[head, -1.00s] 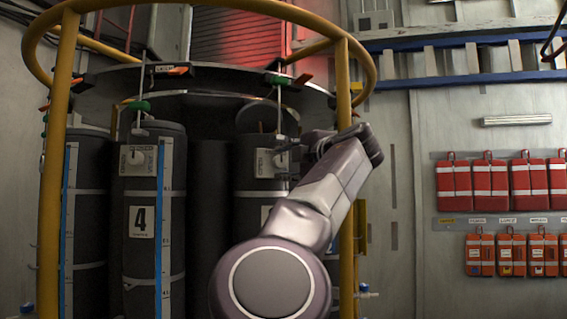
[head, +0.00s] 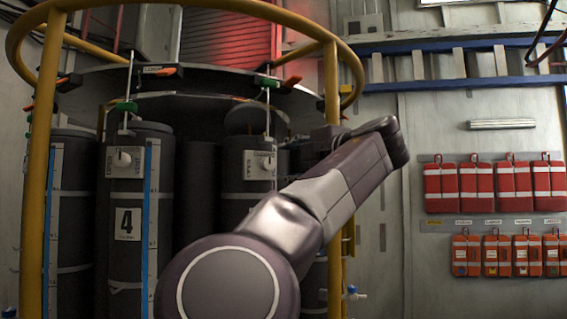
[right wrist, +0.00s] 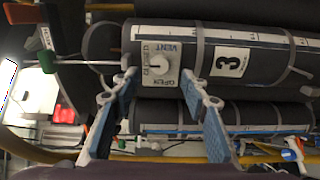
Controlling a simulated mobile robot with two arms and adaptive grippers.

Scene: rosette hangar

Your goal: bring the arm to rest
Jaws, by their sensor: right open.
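My right arm rises from the bottom centre of the head view, and its wrist end stands in front of the rack's right post. My right gripper (right wrist: 158,77) is open in the right wrist view, with two blue-padded fingers apart and nothing between them. Beyond the fingertips is a white plate (right wrist: 166,48) with a knob, on a dark cylinder (right wrist: 260,60) labelled 3. I cannot tell the gap between fingertips and plate. In the head view, the gripper's fingers are mostly hidden behind the wrist. My left gripper is in neither view.
A yellow tubular frame (head: 38,190) surrounds several dark cylinders; one bears a 4 (head: 125,223). Valve plates (head: 125,161) with knobs face me. Red packs (head: 480,187) and orange packs (head: 497,255) hang on the right wall. The wall between frame and packs is clear.

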